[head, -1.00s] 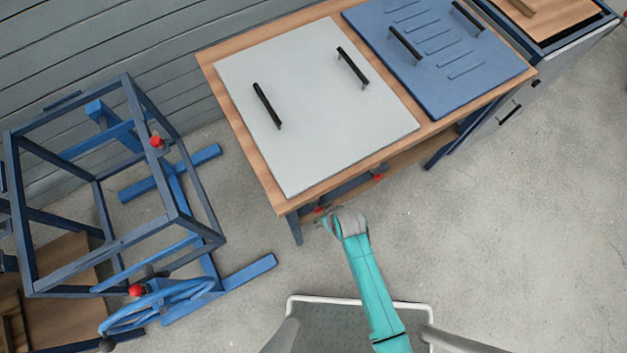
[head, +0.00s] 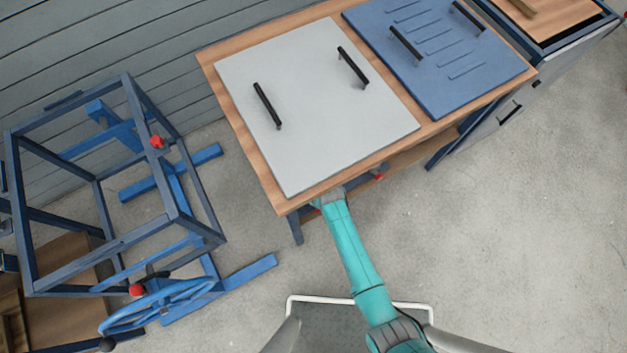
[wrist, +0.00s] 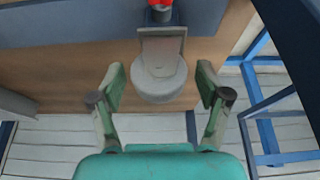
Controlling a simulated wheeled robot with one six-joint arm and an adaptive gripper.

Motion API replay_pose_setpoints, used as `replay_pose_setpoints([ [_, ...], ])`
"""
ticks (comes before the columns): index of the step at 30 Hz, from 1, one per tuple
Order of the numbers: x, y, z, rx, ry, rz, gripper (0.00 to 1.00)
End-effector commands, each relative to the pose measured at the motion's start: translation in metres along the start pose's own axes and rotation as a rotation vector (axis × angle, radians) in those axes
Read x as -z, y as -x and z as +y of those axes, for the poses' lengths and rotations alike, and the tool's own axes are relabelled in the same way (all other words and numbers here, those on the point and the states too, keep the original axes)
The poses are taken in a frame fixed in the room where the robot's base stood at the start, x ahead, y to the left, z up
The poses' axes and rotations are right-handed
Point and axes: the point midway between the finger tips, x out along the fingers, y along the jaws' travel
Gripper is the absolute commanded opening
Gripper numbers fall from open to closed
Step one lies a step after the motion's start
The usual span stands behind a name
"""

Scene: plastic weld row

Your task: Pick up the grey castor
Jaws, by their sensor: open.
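The grey castor (wrist: 160,78) shows in the wrist view, with a pale round wheel and a squarish plate above it. It rests on or against a wooden surface. My gripper (wrist: 161,86) is open, with one finger on each side of the castor's wheel and a gap visible on both sides. In the head view the castor and my gripper are hidden under the edge of the wooden table (head: 245,142); only my teal arm shows reaching there.
A red part (wrist: 160,3) sits just beyond the castor. A grey panel with two black handles (head: 310,130) and a blue panel (head: 440,75) lie on the tabletop. A blue frame (head: 75,275) stands to the left. The floor at right is clear.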

Motion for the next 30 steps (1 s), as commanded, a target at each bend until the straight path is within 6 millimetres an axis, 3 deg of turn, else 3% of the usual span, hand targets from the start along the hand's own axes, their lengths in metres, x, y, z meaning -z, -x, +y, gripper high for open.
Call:
replay_pose_setpoints([
  [10,-0.0005,-0.0054,0.0000,0.000,0.000,0.000,0.76],
  [18,-0.0007,-0.0053,0.0000,0.000,0.000,0.000,0.09],
  [19,-0.0007,-0.0053,0.0000,0.000,0.000,0.000,0.06],
  [30,0.0013,-0.0013,0.0001,0.000,0.000,0.000,0.06],
])
